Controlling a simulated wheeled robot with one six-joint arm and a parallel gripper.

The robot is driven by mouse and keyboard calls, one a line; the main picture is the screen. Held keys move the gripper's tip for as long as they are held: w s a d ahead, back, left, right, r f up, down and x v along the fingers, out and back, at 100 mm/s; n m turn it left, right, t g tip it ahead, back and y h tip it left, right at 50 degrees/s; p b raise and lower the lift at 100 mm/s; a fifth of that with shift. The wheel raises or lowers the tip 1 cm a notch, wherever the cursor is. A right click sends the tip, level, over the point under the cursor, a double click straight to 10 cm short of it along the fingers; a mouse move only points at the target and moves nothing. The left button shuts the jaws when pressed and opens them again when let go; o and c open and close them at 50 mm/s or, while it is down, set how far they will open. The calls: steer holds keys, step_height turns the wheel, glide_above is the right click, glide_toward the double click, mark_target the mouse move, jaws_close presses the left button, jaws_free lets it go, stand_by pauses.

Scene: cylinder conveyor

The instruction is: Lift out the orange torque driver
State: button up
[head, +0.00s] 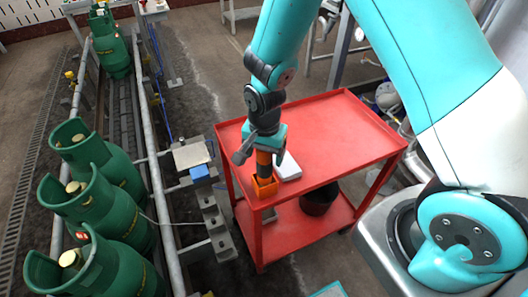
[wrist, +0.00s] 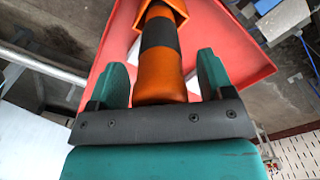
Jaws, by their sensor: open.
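The orange torque driver (wrist: 158,55) has an orange body with a dark grey band. In the head view the driver (head: 264,160) stands upright in an orange square holder (head: 264,187) at the front left corner of the red cart top. The holder's rim also shows at the top of the wrist view (wrist: 167,8). My gripper (wrist: 160,80) is open, with one teal finger on each side of the driver and gaps visible between. In the head view my gripper (head: 258,150) is over the driver's upper end and partly hides it.
The red cart (head: 335,135) has a mostly bare top and a dark bucket (head: 318,199) on its lower shelf. A white box (head: 289,166) lies close to the holder. Several green gas cylinders (head: 95,205) stand along the conveyor (head: 155,170) at left.

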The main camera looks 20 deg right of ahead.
steer(key=c, duration=1.3)
steer(key=o, duration=0.5)
steer(key=shift+c, duration=1.5)
steer(key=shift+r+p, duration=3.1)
steer(key=shift+r, duration=0.7)
steer(key=shift+w, duration=0.1)
